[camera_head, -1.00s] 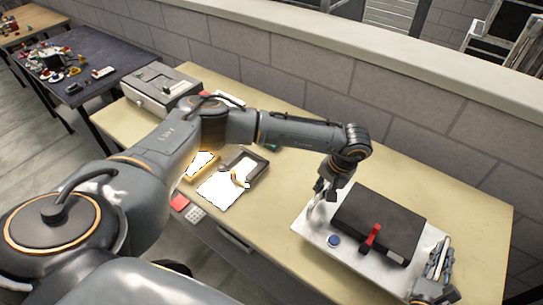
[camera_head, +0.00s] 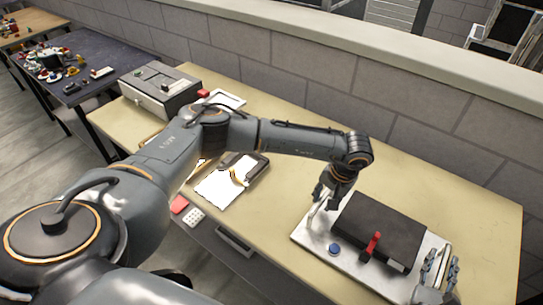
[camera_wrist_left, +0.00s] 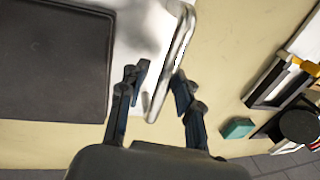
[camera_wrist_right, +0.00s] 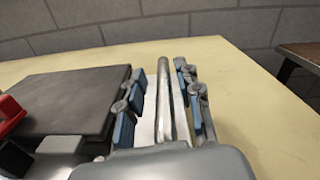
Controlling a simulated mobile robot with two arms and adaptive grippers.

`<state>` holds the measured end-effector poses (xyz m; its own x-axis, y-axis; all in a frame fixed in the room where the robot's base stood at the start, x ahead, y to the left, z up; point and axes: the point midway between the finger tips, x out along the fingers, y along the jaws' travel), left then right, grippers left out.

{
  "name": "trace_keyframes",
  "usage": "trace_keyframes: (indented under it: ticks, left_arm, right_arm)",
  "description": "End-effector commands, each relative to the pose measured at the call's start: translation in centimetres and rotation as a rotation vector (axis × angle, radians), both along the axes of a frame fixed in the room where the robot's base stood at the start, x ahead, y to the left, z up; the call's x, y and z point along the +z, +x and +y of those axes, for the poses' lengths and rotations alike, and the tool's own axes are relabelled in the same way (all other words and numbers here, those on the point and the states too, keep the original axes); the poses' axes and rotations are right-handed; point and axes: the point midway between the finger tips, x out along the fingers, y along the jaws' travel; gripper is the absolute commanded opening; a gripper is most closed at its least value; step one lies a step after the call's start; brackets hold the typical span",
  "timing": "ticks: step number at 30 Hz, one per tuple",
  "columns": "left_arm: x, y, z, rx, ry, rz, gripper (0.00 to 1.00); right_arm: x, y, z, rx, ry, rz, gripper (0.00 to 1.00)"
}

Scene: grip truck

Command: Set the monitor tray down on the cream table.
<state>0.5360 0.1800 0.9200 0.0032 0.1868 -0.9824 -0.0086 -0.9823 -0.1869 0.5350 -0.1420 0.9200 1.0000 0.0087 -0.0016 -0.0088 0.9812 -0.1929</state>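The white monitor tray (camera_head: 316,238) lies flat on the cream table (camera_head: 280,185), apparently resting on it. It carries a flat dark monitor box (camera_head: 385,222), a red lever (camera_head: 372,246) and a blue button (camera_head: 334,249). My left gripper (camera_head: 322,195) is at the tray's left end. In the left wrist view its fingers (camera_wrist_left: 158,82) stand apart around a metal handle (camera_wrist_left: 178,50), with gaps showing. My right gripper (camera_head: 440,268) is at the right end. In the right wrist view its fingers (camera_wrist_right: 162,80) also stand apart on either side of a handle (camera_wrist_right: 164,105).
A grey box machine (camera_head: 158,90) stands at the table's far left. A dark tray with white paper (camera_head: 217,188) lies left of the monitor tray. A grey block wall (camera_head: 400,120) runs behind the table. The tabletop between tray and wall is clear.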

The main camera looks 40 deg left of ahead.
Motion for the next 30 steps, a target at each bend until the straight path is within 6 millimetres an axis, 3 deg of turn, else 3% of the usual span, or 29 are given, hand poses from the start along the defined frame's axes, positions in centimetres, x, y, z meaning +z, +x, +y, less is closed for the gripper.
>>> trace_keyframes:
  ticks: [11,24,30]
  left_arm:
    - [0.7,0.0,0.2,0.004,0.005,0.0,0.36]
    - [9.0,0.0,-1.5,0.003,0.004,-0.003,0.36]
    - [11.4,0.0,-2.0,0.002,0.004,-0.001,0.36]
  right_arm:
    - [0.0,0.1,-0.3,-0.007,-0.002,0.0,0.37]
    - [0.0,0.1,-0.4,-0.008,-0.003,-0.001,0.37]
    - [0.0,0.1,-0.4,-0.009,-0.003,-0.001,0.37]
